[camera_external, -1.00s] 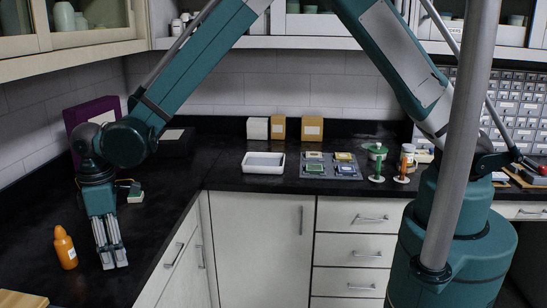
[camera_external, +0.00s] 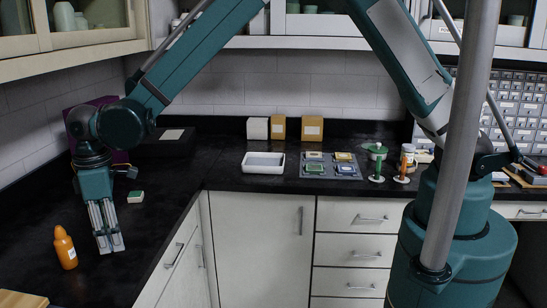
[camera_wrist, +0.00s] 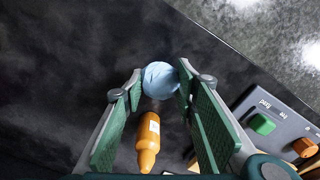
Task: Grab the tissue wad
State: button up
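The tissue wad (camera_wrist: 160,80) is a pale blue, roundish lump in the wrist view. It sits between the tips of my gripper (camera_wrist: 160,73), with one finger close against each side. My gripper appears shut on it; any small gap at the left finger is hard to make out. In the external view my gripper (camera_external: 110,246) points down over the black counter at the left, just right of an orange bottle. The wad cannot be made out there and seems hidden by the fingers.
The orange bottle (camera_external: 65,248) stands upright close to my gripper; it also shows in the wrist view (camera_wrist: 148,140). A small green-and-white block (camera_external: 136,197) lies behind. A white tray (camera_external: 263,163) stands farther right. The counter (camera_external: 150,235) right of my gripper is clear.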

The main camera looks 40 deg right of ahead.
jog(key=shift+r, duration=3)
